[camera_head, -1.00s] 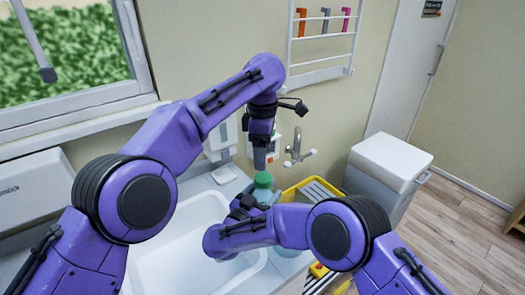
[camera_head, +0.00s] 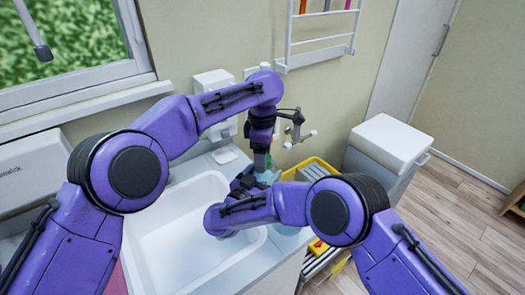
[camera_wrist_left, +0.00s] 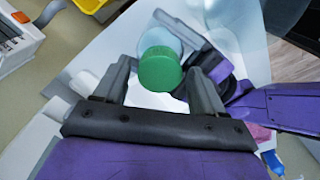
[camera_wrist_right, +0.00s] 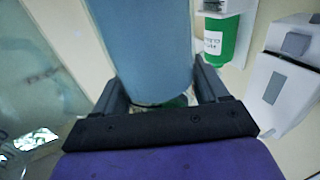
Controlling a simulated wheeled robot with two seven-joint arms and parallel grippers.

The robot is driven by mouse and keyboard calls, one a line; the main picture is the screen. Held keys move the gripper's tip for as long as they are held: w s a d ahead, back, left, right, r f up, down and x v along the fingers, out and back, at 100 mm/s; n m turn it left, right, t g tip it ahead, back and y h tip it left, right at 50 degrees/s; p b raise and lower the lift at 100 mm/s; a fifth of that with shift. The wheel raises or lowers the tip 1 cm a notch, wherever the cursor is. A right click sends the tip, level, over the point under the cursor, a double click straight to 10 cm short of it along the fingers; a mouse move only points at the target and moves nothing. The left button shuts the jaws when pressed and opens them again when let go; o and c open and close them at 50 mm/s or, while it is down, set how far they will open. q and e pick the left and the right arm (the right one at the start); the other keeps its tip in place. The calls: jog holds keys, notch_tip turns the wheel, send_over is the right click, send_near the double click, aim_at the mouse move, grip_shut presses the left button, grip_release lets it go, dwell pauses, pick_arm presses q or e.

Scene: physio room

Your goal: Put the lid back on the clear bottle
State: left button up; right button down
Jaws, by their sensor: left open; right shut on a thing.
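The green lid (camera_wrist_left: 160,70) is between the open fingers of my left gripper (camera_wrist_left: 155,90) in the left wrist view, with a visible gap on its left side. The pale blue, see-through bottle (camera_wrist_right: 145,45) is between the fingers of my right gripper (camera_wrist_right: 160,85), which is shut on it. The bottle (camera_wrist_left: 163,38) also shows behind the lid in the left wrist view. The lid appears at the bottle's top end; I cannot tell whether it is seated. In the head view, my grippers largely hide both beside the sink.
A white sink (camera_head: 185,240) lies left of my grippers. A yellow tray (camera_head: 318,164) is to their right, near a white bin (camera_head: 390,145). A wall tap (camera_head: 298,130) and a white dispenser (camera_head: 215,90) are close behind. A green bottle (camera_wrist_right: 228,40) hangs in a wall holder.

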pick_arm(q)
jog(key=c, duration=1.1)
jog(key=m, duration=1.1)
jog(key=shift+m, duration=0.3)
jog(key=m, duration=1.2)
jog(key=shift+f+m, duration=0.1)
jog(key=shift+m, duration=0.2)
jog(key=m, duration=2.3)
jog(key=o, duration=1.2)
